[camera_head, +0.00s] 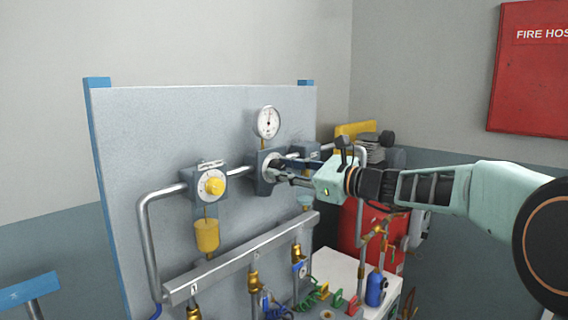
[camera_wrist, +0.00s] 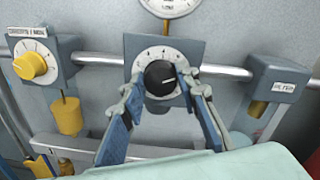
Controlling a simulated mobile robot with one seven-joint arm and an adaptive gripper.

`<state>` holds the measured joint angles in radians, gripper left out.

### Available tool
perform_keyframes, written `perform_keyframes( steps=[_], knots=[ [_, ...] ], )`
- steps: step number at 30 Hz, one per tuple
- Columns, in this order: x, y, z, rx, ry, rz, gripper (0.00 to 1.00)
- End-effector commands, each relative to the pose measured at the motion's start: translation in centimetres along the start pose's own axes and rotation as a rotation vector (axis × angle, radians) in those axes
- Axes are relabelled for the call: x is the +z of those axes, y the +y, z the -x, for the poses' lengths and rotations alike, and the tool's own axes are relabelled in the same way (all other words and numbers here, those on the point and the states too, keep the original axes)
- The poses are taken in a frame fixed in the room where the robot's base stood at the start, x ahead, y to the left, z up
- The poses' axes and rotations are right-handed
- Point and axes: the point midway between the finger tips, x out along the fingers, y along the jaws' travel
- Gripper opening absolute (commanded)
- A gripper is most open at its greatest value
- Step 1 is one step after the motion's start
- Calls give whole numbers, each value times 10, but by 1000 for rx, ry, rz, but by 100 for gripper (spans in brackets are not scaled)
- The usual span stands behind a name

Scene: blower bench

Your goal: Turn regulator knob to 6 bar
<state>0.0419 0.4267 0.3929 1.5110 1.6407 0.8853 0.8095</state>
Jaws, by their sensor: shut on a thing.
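The regulator knob (camera_wrist: 160,80) is black, with a white pointer line aimed roughly right. It sits on a round white scale in a grey regulator block (camera_wrist: 192,50), whose side shows in the head view (camera_head: 262,186). My gripper (camera_wrist: 159,84) is shut on the knob, one blue-padded finger at each side. In the head view my gripper (camera_head: 278,172) reaches the block from the right and hides the knob. The round white pressure gauge (camera_head: 268,122) stands above the block, its needle pointing about upward. Its figures are too small to read.
A yellow knob (camera_head: 214,186) on another block is to the left, above a yellow bowl (camera_head: 206,235). A labelled filter block (camera_wrist: 277,82) is to the right. A steel pipe (camera_wrist: 100,58) joins the blocks. A manifold rail (camera_head: 240,256) with fittings runs below.

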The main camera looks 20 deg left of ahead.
Motion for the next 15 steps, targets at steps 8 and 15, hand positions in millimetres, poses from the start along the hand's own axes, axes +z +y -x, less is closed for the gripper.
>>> perform_keyframes(
  steps=[8, 15],
  knots=[
    [0, 0, 0, 1, -5, -69, 5],
    [0, 0, 0, 1, -5, -77, 5]
  ],
)
